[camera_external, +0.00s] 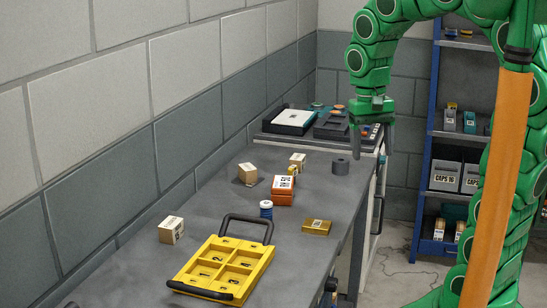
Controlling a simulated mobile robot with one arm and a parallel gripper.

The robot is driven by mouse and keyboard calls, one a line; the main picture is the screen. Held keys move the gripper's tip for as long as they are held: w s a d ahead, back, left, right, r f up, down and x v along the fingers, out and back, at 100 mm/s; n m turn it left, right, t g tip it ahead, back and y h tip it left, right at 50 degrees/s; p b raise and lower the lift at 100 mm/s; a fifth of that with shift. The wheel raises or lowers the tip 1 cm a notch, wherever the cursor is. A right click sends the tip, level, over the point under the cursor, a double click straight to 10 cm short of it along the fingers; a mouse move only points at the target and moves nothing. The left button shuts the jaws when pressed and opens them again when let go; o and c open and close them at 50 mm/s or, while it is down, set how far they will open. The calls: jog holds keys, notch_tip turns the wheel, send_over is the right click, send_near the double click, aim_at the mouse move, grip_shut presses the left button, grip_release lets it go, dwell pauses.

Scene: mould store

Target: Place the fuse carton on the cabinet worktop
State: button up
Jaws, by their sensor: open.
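My gripper (373,148) hangs open and empty, fingers down, above the far right of the grey worktop (215,215). I cannot tell which box is the fuse carton. Small beige cartons with dark labels stand on the worktop: one at the front left (171,230), one near the wall (248,174) and one farther back (297,160). An orange box (283,192) with a white label stands right of the middle one. A flat gold box (316,227) lies near the right edge. The gripper is apart from all of them. A raised cabinet top (268,136) stands at the back.
A yellow numbered tray (228,268) with black handles fills the front. Flat trays (291,121) crowd the back top. Blue shelving (427,150) stands at right. The left worktop is partly clear.

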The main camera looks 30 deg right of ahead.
jog(key=s+d+f+n, duration=0.1)
jog(key=s+d+f, duration=0.1)
jog(key=s, duration=0.6)
jog(key=s+d+f+n, duration=0.2)
jog(key=s+d, duration=0.2)
jog(key=s, duration=0.5)
jog(key=shift+d+g, duration=0.3)
